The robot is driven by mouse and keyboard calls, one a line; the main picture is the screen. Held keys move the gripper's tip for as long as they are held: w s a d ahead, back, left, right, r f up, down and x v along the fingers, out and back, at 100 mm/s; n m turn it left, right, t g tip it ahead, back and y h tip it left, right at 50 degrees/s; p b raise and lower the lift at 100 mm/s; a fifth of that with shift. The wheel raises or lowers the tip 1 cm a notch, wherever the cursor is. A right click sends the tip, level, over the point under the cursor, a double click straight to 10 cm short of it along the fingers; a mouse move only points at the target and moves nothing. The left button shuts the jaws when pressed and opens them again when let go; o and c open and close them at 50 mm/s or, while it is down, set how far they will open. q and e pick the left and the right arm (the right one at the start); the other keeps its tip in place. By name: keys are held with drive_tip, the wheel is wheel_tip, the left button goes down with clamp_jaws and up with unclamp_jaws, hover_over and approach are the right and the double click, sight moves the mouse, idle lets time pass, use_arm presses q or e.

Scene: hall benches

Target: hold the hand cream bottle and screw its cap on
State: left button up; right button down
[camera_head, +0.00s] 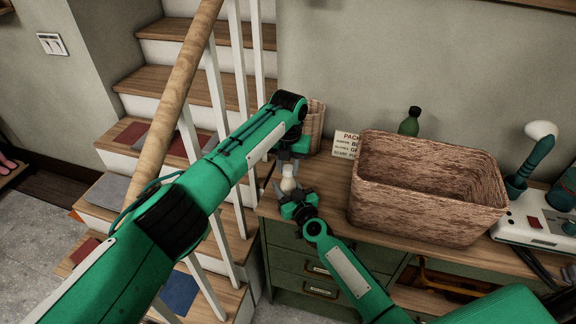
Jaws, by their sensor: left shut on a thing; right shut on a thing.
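A small whitish hand cream bottle (288,184) stands between my two grippers above the left end of the wooden bench top. My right gripper (292,196) reaches in from below and is shut on the bottle's lower part. My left gripper (289,162) comes down from above and is shut on a pale piece at the bottle's top, which looks like the cap (289,170). The fingers hide much of the cap and the join, so I cannot tell how far the cap sits on the neck.
A large empty woven basket (428,218) stands right of the grippers. Behind it are a green bottle (409,123) and a small written card (346,145). A smaller wicker basket (317,125) stands behind my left gripper. A white device (540,222) is at far right. Stair railings rise at left.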

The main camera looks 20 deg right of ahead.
use_arm(q)
drive_tip(key=shift+m, duration=1.4)
drive_tip(key=o, duration=0.9)
drive_tip(key=shift+a, duration=0.1)
drive_tip(key=shift+o, duration=0.2)
drive_tip(key=shift+r, duration=2.3)
